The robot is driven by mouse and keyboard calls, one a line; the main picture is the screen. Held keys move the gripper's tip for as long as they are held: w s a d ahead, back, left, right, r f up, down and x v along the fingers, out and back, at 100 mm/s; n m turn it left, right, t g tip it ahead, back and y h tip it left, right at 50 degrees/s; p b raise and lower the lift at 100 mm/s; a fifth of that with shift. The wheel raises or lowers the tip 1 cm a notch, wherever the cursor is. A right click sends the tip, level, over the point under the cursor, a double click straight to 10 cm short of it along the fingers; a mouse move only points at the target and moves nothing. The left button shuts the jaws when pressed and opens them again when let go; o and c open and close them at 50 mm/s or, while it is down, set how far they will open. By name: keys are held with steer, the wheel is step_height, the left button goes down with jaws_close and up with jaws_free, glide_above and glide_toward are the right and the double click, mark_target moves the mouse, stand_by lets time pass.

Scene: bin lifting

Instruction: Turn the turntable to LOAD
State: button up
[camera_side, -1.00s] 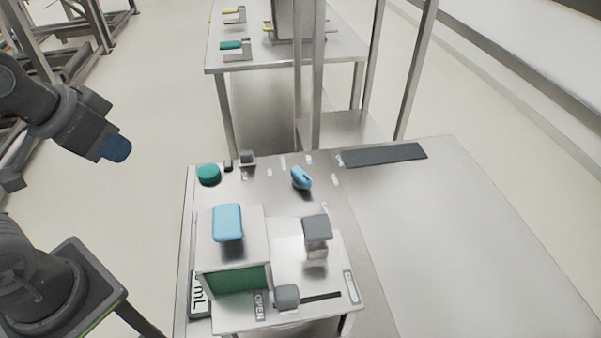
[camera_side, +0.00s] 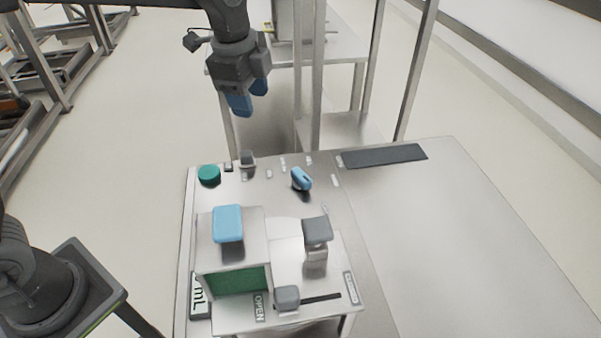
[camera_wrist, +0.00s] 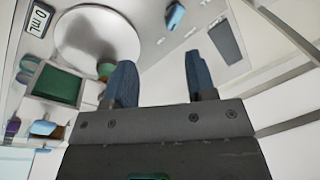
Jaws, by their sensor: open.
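A round, pale metal disc (camera_wrist: 98,35), which looks like the turntable, lies at the upper left of the wrist view. I cannot make out a disc in the side view, and no LOAD mark is readable. A blue knob (camera_side: 301,178) with small pale labels around it stands on the bench; it appears to be the blue piece (camera_wrist: 175,15) at the top of the wrist view. My gripper (camera_side: 250,98) hangs above and behind the bench's far edge, blue fingers apart and empty. In the wrist view, my gripper (camera_wrist: 160,82) shows a wide gap between its fingers.
A box with a light-blue handle (camera_side: 228,223) and green front (camera_side: 237,280) stands at the front left. Grey knobs (camera_side: 316,229) (camera_side: 287,296) stand beside it, the nearer at a slot by OPEN. A green button (camera_side: 208,174) is behind.

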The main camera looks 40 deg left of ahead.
mark_target(301, 173)
steer(key=w+d+f+m+g, duration=0.2)
steer(key=w+d+f+m, duration=0.3)
steer(key=w+f+m, duration=0.25)
steer(key=shift+n, duration=0.35)
step_height(301, 173, down, 14)
steer(key=shift+d+f, duration=0.15)
steer(key=shift+f, duration=0.1)
steer(key=shift+c, duration=0.4)
steer(key=c, duration=0.8)
steer(key=shift+c, duration=0.2)
